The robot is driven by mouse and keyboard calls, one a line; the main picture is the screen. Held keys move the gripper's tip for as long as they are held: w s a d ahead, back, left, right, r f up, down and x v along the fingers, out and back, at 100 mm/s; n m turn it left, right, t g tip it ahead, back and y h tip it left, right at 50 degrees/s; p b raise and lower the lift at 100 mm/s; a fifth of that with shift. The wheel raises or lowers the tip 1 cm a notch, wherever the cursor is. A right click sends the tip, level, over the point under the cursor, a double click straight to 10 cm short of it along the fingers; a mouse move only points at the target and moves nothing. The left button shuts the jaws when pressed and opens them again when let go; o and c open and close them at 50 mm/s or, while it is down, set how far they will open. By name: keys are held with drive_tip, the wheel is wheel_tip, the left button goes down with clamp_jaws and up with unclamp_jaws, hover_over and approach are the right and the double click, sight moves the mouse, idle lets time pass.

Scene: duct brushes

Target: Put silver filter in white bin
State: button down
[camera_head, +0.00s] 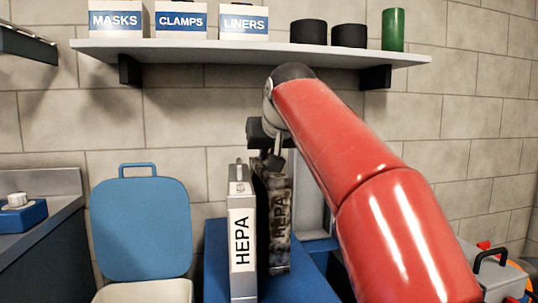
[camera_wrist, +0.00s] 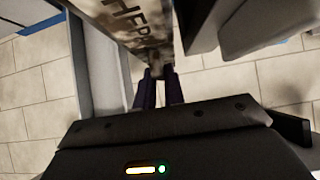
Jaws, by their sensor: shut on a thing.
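A clean silver filter (camera_head: 241,225) labelled HEPA stands upright on a blue surface in the head view. Close beside it on the right is a dark, grimy filter (camera_head: 279,220), also labelled HEPA. My gripper (camera_head: 272,157) is at the top of the grimy filter and shut on it. In the wrist view my gripper's fingers (camera_wrist: 157,86) close on the end of this stained, HEPA-marked filter (camera_wrist: 135,22).
The blue surface (camera_head: 215,262) lies under the filters. A wall shelf (camera_head: 245,50) with boxes and cans spans above my arm. A grey counter (camera_head: 45,185) with a blue box stands left of the bin. A grey, black-handled case (camera_head: 490,270) is at the lower right.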

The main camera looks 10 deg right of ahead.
drive_tip(key=shift+f, duration=0.1)
drive_tip(key=c, duration=1.5)
unclamp_jaws()
